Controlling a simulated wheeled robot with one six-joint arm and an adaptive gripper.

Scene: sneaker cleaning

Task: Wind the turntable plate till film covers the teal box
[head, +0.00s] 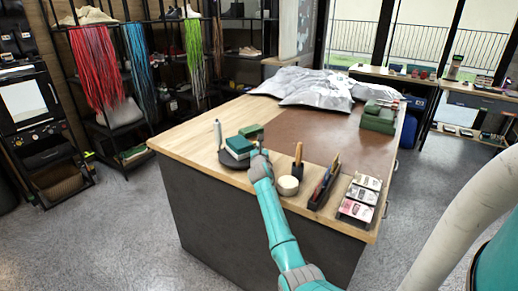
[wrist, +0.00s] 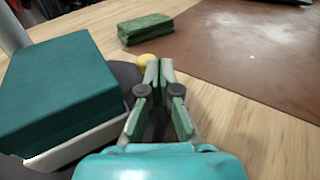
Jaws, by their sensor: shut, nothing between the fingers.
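The teal box (head: 238,144) sits on a white block (head: 236,154) on the dark round turntable plate (head: 229,163). The wrist view shows the box large at left (wrist: 58,75), with the plate's dark edge (wrist: 126,74) between it and my gripper. I see no film on the box's visible faces. A pale upright post (head: 218,133) stands behind the box at left. My gripper (wrist: 160,64) is shut and empty, at the plate's right side.
A green block (head: 251,131) lies behind the plate. A round pale tub (head: 288,186), a dark upright holder (head: 325,182) and a card tray (head: 358,199) stand to the right. A brown leather mat (head: 318,130) leaves clear room mid-table.

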